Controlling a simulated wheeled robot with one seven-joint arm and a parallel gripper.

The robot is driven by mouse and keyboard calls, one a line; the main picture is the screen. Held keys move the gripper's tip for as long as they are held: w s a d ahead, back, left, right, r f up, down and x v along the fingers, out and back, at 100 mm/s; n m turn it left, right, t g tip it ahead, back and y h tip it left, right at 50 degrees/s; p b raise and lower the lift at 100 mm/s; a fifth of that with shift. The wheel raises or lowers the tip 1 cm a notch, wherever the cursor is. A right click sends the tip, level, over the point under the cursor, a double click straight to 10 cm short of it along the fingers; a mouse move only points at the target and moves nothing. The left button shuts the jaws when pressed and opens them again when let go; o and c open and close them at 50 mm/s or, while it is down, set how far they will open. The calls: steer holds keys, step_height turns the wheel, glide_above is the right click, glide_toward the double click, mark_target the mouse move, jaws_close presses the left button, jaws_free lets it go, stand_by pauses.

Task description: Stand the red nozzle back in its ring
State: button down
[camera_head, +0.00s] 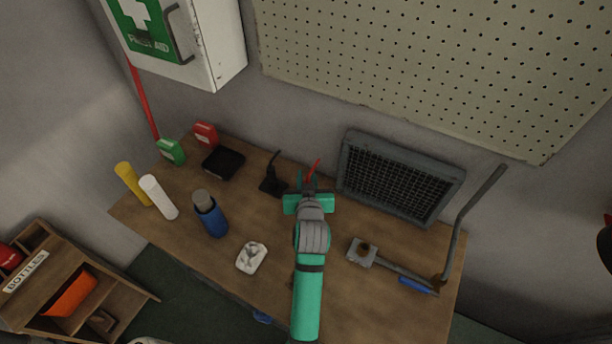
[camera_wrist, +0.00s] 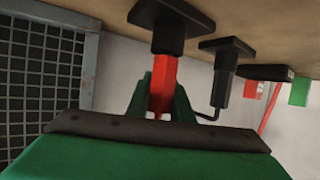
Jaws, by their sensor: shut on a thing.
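The red nozzle (camera_wrist: 161,82) is between the green fingers of my gripper (camera_wrist: 162,98), which is shut on it. In the wrist view the table shows at the top. One end of the nozzle meets a black ring stand (camera_wrist: 168,36) with a square base on the table. I cannot tell how far the nozzle sits inside the ring. In the head view, the red nozzle (camera_head: 314,168) shows as a leaning red piece beyond my gripper (camera_head: 308,186), which hides the stand there.
Another black stand with a bent black nozzle (camera_head: 271,178) is close by on the left. A grey grille panel (camera_head: 395,180) stands close on the right.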

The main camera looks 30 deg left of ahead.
steer(key=c, duration=1.5)
jaws_free()
steer(key=v, duration=1)
steer(key=shift+s+d+r, duration=0.15)
steer(key=shift+s+d, duration=0.1)
steer(key=shift+s, duration=0.05)
